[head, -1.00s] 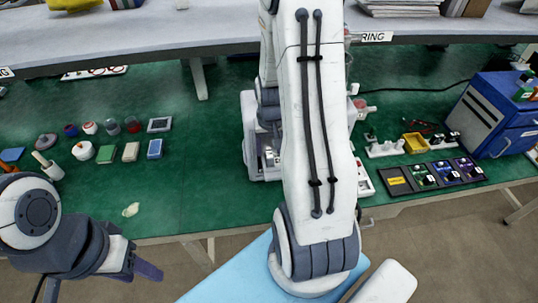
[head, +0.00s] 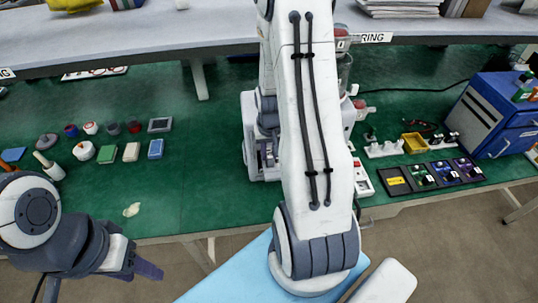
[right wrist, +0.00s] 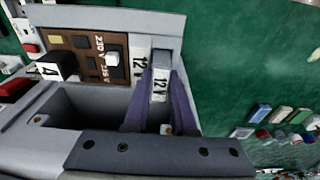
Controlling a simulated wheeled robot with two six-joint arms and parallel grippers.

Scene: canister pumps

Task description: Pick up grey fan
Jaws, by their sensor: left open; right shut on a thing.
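The block is at the edge of a grey housing (right wrist: 120,20), beside another "12 V" label. I cannot tell whether this block is the grey fan seen edge-on. In the head view my right arm hides most of this spot. A square grey framed piece (head: 160,125) lies on the green mat at left. My left gripper (head: 148,270) is open and empty, in front of the table's near edge.
Several small parts, including a green box (head: 107,153) and a blue box (head: 155,149), lie on the mat at left. A yellow tray (head: 415,143), dark panels (head: 435,175) and a blue cabinet (head: 495,115) stand at right. The mat's left front is mostly clear.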

